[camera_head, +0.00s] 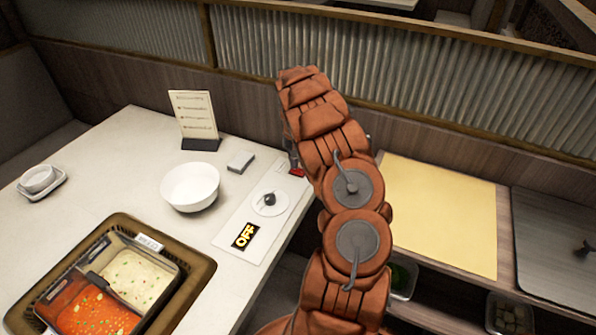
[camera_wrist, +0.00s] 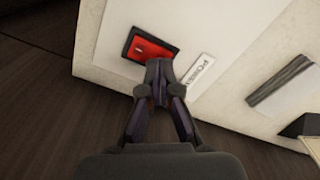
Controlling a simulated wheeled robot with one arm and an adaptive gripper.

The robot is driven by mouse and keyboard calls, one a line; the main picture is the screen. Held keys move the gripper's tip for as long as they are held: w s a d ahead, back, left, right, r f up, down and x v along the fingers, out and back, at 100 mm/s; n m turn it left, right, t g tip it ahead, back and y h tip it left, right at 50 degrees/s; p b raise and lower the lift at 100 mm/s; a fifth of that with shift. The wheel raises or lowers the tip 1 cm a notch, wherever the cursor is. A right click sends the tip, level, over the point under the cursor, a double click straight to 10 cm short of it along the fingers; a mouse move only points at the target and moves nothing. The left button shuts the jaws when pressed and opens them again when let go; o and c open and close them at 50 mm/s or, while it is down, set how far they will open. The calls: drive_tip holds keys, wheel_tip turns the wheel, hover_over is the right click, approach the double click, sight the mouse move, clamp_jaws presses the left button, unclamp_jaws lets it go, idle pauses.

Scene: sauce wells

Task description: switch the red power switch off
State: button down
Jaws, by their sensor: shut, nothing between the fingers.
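The red power switch (camera_wrist: 148,50) sits in a dark frame on a white panel, beside a label (camera_wrist: 197,77) that seems to read POWER. In the head view a small red part of the switch (camera_head: 297,172) shows at the panel's far end, beside my arm. My gripper (camera_wrist: 159,68) is shut and empty. Its fingertips overlap the switch's near edge in the wrist view; I cannot tell whether they touch it. In the head view my gripper is mostly hidden behind my arm.
A white bowl (camera_head: 190,187), a small grey block (camera_head: 240,161) and a menu stand (camera_head: 194,118) are on the white table. A framed tray (camera_head: 190,285) of sauces is at the front. A yellow board (camera_head: 440,211) lies right of my arm. A ribbed partition runs behind.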

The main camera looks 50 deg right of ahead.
drive_tip(key=shift+f+b, duration=0.35)
drive_tip(key=shift+f, duration=0.45)
idle(0.4)
drive_tip(key=shift+r, duration=3.6)
drive_tip(key=shift+a, duration=0.1)
drive_tip(key=s+a+r+n, duration=0.1)
drive_tip(key=s+a+r, duration=0.2)
drive_tip(key=a+r, duration=0.35)
drive_tip(key=s+a+r+n+g, duration=0.1)
drive_tip(key=s+a+r, duration=0.2)
drive_tip(key=a, duration=0.6)
drive_tip(key=s+a+r+n, duration=0.1)
drive_tip(key=s+a+r, duration=0.2)
drive_tip(key=a+r, duration=0.35)
drive_tip(key=s+a+f+n, duration=0.1)
drive_tip(key=s+a+n, duration=0.4)
drive_tip(key=s+a, duration=1.6)
drive_tip(key=shift+s+f+n+g, duration=0.25)
drive_tip(key=shift+s+n+g, duration=0.15)
drive_tip(key=shift+s, duration=0.7)
